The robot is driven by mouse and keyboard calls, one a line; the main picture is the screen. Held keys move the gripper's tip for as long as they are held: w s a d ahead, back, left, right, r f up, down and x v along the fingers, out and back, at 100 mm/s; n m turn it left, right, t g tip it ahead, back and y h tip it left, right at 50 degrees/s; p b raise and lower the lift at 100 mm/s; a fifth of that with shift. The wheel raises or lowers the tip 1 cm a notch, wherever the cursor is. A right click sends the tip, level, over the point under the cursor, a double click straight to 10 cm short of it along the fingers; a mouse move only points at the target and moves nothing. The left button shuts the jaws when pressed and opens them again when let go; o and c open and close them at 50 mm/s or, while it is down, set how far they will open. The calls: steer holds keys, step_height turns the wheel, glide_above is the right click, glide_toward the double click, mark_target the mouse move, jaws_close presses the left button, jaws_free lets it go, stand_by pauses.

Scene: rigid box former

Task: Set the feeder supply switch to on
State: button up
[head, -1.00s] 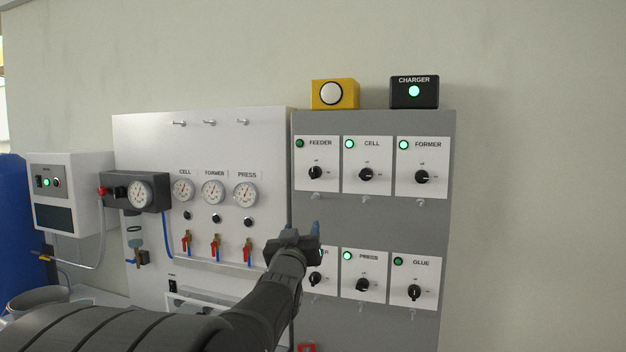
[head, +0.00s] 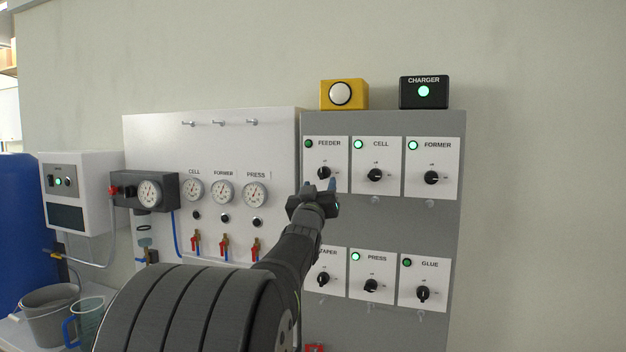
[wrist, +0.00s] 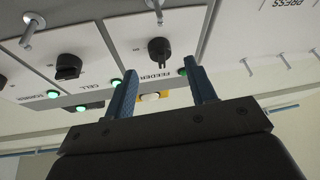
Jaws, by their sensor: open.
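The feeder switch is a black rotary knob (head: 323,173) on a white plate at the top left of the grey panel. Its lamp (head: 308,144) is dark green, dimmer than the cell and former lamps. In the wrist view, upside down, the feeder knob (wrist: 158,50) shows beyond the fingers, its grip bar standing roughly upright. My gripper (head: 320,187) is just below and in front of the knob in the head view. Its blue fingers (wrist: 162,80) are apart with nothing between them, and I see no contact with the knob. The knob's exact setting is too small to read.
The cell knob (head: 375,175) and former knob (head: 431,178) sit to the right with bright green lamps. Taper, press (head: 371,286) and glue (head: 422,294) switches are below. Metal pegs (wrist: 33,28) stick out under the plates. Gauges and red-handled valves (head: 225,243) are on the left.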

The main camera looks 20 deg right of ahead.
mark_target(322, 177)
steer(key=shift+x, duration=2.3)
steer(key=c, duration=1)
steer(key=shift+o, duration=0.2)
